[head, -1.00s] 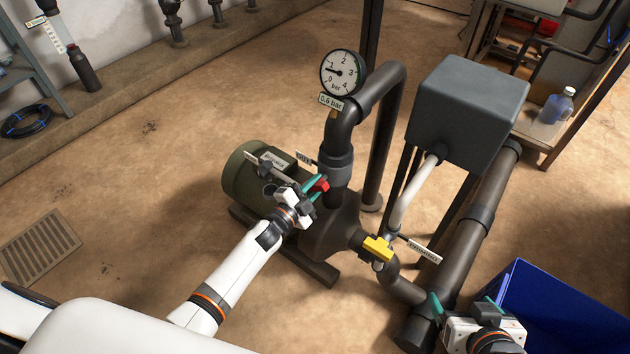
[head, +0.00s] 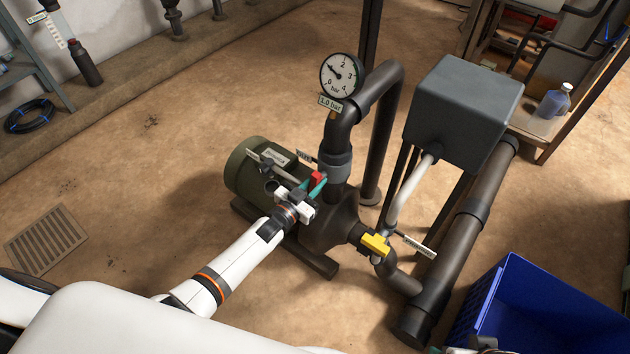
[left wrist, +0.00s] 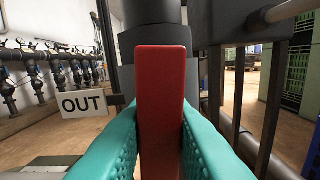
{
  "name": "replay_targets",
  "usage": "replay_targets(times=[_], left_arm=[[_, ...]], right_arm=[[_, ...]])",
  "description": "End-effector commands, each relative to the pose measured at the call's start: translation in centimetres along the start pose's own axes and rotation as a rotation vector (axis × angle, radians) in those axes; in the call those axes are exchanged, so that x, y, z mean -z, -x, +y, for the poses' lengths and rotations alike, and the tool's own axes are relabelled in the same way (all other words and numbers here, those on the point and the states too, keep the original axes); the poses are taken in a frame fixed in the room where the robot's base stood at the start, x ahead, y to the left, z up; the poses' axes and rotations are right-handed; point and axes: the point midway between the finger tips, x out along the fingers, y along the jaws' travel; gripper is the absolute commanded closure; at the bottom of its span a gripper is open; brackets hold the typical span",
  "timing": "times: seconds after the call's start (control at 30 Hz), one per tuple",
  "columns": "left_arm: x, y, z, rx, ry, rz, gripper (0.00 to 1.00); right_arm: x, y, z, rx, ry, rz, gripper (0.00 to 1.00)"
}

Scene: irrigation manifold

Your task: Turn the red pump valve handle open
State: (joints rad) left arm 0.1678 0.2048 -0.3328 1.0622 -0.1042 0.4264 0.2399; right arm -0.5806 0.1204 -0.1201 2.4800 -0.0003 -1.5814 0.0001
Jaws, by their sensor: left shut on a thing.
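The red pump valve handle (head: 317,177) sits on the dark upright outlet pipe just above the pump (head: 325,225). My left gripper (head: 313,187) is shut on it. In the left wrist view the red handle (left wrist: 162,95) stands between the two teal fingers, which press on both its sides. The valve body behind the handle is mostly hidden. A round gauge (head: 341,76) higher on the pipe has a plate reading 1.0 bar. My right gripper (head: 484,345) shows only as a sliver at the bottom edge; its fingers cannot be made out.
A yellow handle (head: 375,244) is on the lower pipe to the right. A grey box (head: 462,110) stands behind it, and a blue crate (head: 535,310) is at the lower right. An OUT sign (left wrist: 83,102) hangs left of the handle. Floor on the left is open.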

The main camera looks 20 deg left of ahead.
Motion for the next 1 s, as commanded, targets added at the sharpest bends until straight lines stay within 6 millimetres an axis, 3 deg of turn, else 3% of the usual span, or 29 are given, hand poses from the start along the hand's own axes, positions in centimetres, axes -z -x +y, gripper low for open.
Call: replay_targets(times=[0.3,0.8,0.83,0.93,1.0], left_arm=[[0.15,0.09,-0.02,0.000,0.102,0.004,1.00],[0.18,0.10,-0.03,0.000,0.119,0.004,1.00],[0.18,0.10,-0.03,0.000,0.119,0.004,0.77],[0.15,0.08,-0.03,0.000,0.118,0.003,0.61],[0.12,0.06,-0.02,0.000,0.118,0.003,0.59]], right_arm=[[-0.08,0.24,0.00,0.000,0.000,0.000,0.16],[-0.10,0.25,0.00,0.000,0.000,-0.001,0.16],[-0.10,0.25,0.00,0.000,0.000,-0.001,0.16],[-0.10,0.25,0.00,0.000,0.000,-0.001,0.16],[-0.10,0.26,0.00,0.000,0.000,-0.001,0.16]])
